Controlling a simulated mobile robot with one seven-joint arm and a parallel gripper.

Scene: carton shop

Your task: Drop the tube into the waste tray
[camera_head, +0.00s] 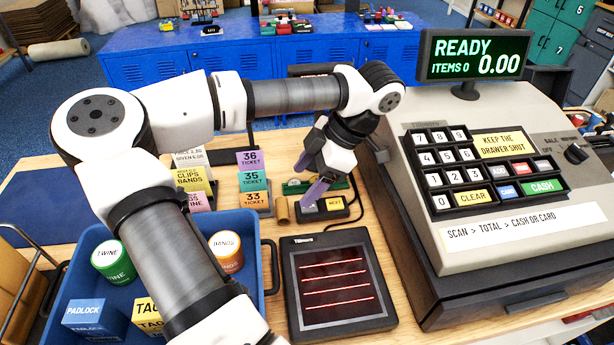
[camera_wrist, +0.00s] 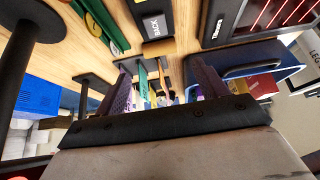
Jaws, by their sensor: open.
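A small brown tube (camera_head: 281,208) stands on the wooden counter beside a black two-button box, behind the scanner. My gripper (camera_head: 308,190) has purple fingers spread apart and is empty. It hangs above the counter, a little right of the tube and over the button box. In the wrist view my gripper (camera_wrist: 164,88) shows a finger on each side. A narrow tan shape (camera_wrist: 161,73) appears between them, but I cannot tell for sure that it is the tube. I cannot make out a tray marked for waste in either view.
The button box (camera_head: 322,208) and ticket stand (camera_head: 252,184) are close to the tube. A blue crate (camera_head: 268,284) holds tins and boxes at left, partly behind my arm. The scanner (camera_head: 338,325) lies in front. The cash register (camera_head: 500,245) blocks the right side.

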